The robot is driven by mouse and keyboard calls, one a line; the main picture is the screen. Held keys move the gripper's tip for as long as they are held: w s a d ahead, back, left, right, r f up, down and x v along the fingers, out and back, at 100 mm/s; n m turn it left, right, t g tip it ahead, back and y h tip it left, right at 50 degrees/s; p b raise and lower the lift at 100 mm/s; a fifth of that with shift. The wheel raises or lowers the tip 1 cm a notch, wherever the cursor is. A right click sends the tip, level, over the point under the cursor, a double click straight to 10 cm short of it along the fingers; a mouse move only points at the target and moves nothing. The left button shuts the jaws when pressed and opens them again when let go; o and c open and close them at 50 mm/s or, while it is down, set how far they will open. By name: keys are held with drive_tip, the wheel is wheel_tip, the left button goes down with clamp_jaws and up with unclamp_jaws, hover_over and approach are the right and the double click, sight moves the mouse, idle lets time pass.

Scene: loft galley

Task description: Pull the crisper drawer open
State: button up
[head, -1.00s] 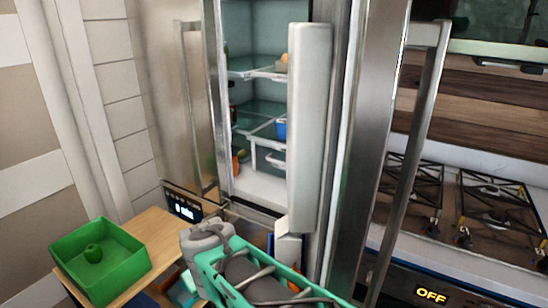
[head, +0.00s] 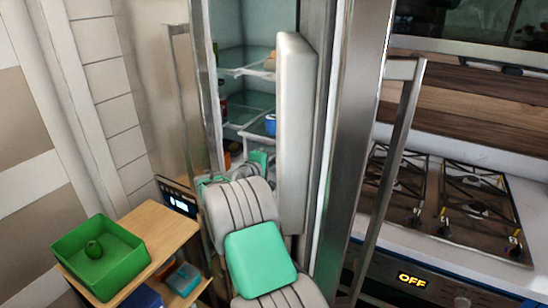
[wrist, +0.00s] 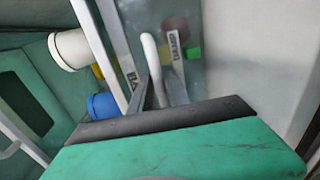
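The fridge (head: 240,35) stands open, and my arm reaches into its lower part. In the wrist view, my gripper (wrist: 158,88) shows a green body at the bottom, with narrow grey and white bars ahead of it. I cannot tell clearly which bars are fingers and which may be a handle. A clear crisper drawer front (wrist: 197,82) seems to lie beyond, with a small label and blurred red and green items behind it. Contact is unclear. In the head view, my arm hides the fingertips and most of the drawer.
The thick fridge door (head: 296,130) stands close to the right of my arm. A blue container (head: 270,125) sits inside; a white cylinder (wrist: 68,50) shows in the wrist view. A wooden cart (head: 165,235) with a green bin (head: 70,245) stands left. A stove (head: 440,195) is right.

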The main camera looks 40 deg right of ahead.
clamp_jaws()
idle(1.5)
